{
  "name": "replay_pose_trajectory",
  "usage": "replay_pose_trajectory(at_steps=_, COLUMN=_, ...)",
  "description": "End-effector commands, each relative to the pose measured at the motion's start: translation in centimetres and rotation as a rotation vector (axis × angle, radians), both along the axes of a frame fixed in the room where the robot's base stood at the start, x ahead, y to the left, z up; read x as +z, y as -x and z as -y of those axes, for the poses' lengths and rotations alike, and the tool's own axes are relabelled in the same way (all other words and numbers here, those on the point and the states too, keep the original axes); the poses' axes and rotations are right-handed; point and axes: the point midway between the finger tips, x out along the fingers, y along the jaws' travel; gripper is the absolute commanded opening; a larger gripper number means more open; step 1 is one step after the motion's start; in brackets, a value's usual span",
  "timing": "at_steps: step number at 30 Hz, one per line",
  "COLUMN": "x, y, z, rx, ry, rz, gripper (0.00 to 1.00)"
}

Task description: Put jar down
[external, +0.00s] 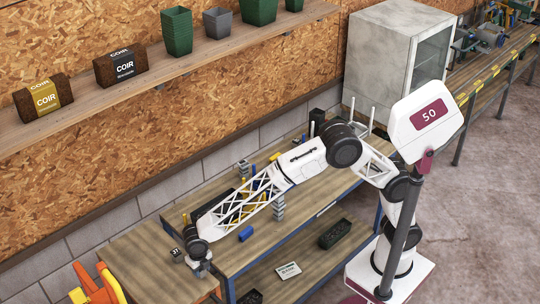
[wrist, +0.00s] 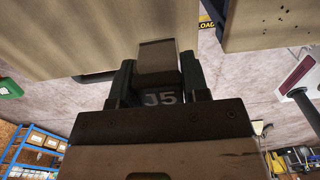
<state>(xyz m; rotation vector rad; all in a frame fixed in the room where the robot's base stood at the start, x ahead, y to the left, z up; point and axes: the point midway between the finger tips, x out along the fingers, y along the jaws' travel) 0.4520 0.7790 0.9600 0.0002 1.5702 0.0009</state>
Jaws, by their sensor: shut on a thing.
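My gripper (wrist: 157,75) is shut on a small squarish jar (wrist: 157,55) in the wrist view. The jar has a brownish upper part and a dark part marked "J5" between the fingers. In the external view my gripper (external: 200,266) is at the lower left, by the near left end of the wooden workbench (external: 130,262). The jar is too small there to make out surely. Whether it touches the bench cannot be told.
An orange machine (external: 105,290) stands at the lower left, close to my gripper. A blue cylinder (external: 246,233) and several small parts lie on the bench under my arm. A black crate (external: 335,234) is on the lower shelf. A white cabinet (external: 380,60) stands behind.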

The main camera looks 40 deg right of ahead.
Motion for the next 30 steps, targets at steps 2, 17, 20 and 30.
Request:
replay_pose_trajectory(at_steps=2, x=-0.2, y=-0.5, z=-0.9, rx=0.000, ry=0.000, rz=0.000, gripper=0.18)
replay_pose_trajectory(at_steps=17, x=-0.4, y=-1.8, z=-3.1, rx=0.000, ry=0.001, rz=0.000, gripper=0.18)
replay_pose_trajectory(at_steps=20, x=-0.4, y=-1.8, z=-3.1, rx=0.000, ry=0.001, rz=0.000, gripper=0.18)
replay_pose_trajectory(at_steps=30, x=-2.2, y=-1.8, z=-3.1, rx=0.000, ry=0.001, rz=-0.001, gripper=0.18)
